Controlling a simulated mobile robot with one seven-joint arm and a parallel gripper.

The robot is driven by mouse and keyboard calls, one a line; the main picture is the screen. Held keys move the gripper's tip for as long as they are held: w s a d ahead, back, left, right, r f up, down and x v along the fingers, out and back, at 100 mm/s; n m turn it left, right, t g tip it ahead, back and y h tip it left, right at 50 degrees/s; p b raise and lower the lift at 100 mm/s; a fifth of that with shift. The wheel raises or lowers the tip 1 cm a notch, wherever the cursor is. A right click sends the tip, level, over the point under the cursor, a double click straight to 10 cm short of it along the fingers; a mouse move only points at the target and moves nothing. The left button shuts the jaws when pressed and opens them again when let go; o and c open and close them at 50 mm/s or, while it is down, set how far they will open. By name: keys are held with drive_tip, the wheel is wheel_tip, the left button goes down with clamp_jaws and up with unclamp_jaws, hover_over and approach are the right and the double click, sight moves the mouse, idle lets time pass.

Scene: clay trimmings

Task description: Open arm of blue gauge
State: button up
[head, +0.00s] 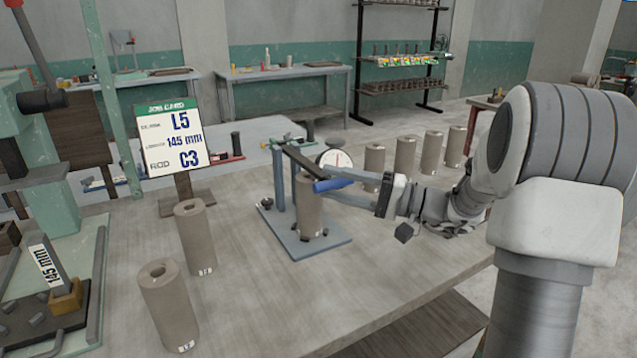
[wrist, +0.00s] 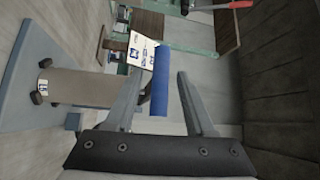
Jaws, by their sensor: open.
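The blue gauge (head: 322,240) stands mid-table, with a blue base plate, posts and a round white dial (head: 335,160). Its dark arm (head: 305,160) lies across the top of a grey-brown clay cylinder (head: 310,208) on the base and ends in a blue handle (head: 333,184). My gripper (head: 345,187) reaches in from the right at the handle. In the wrist view my gripper (wrist: 166,75) is open, and the blue handle (wrist: 161,82) shows between its two fingers, nearer the left one. I cannot tell whether either finger touches it.
A job card (head: 172,137) reading L5, 145 mm, C3 stands behind left. Two clay cylinders (head: 196,237) (head: 166,307) stand at front left; several more (head: 405,156) line the back right. A 145 mm block (head: 46,268) is far left. The front-right tabletop is clear.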

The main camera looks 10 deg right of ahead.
sight(306, 167)
drive_tip(key=x, duration=0.3)
drive_tip(key=shift+w+a+r, duration=0.1)
drive_tip(key=shift+a, duration=0.15)
clamp_jaws()
drive_tip(key=shift+r, duration=0.1)
idle(1.2)
